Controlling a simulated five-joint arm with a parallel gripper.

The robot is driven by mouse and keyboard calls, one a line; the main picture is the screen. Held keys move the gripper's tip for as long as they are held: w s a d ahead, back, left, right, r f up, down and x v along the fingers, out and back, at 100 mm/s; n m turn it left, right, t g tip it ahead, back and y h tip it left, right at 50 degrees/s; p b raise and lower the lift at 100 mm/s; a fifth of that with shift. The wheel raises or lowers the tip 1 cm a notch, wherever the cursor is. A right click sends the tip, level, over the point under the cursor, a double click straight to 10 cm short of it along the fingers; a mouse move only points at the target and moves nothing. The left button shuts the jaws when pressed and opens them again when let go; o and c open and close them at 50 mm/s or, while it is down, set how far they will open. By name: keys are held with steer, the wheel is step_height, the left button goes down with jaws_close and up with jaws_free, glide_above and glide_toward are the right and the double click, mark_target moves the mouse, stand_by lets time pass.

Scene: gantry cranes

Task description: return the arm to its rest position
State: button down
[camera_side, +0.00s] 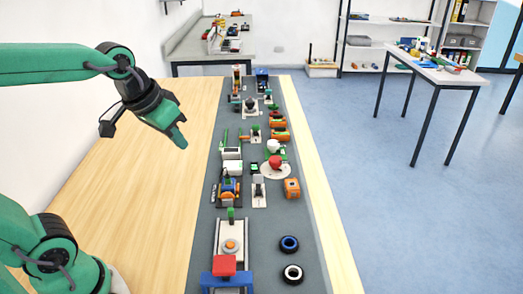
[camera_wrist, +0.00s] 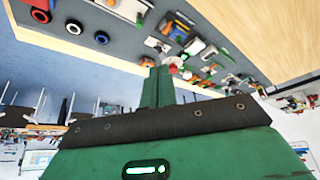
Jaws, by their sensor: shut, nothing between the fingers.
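My gripper (camera_side: 178,139) is green with a dark wrist and hangs above the bare wooden left part of the table (camera_side: 140,150) in the side view. It points down and to the right, clear of the table and of the grey mat (camera_side: 207,165). In the wrist view the green fingers (camera_wrist: 158,88) are together with nothing between them. My upper arm reaches in from the left edge, high over the table. The side view shows the gripper touching nothing.
The mat carries a blue gantry with a red block (camera_side: 224,265), a blue ring (camera_side: 289,243), a black ring (camera_side: 292,273), an orange block (camera_side: 292,188) and several small devices. The wood left of the mat is clear. A white side table (camera_side: 437,75) stands apart at right.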

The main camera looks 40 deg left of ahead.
steer(key=s+f, duration=0.2)
steer(key=s, duration=0.4)
steer(key=shift+s+m, duration=0.3)
steer(key=shift+s, duration=0.1)
steer(key=shift+d, duration=0.1)
stand_by(0.6)
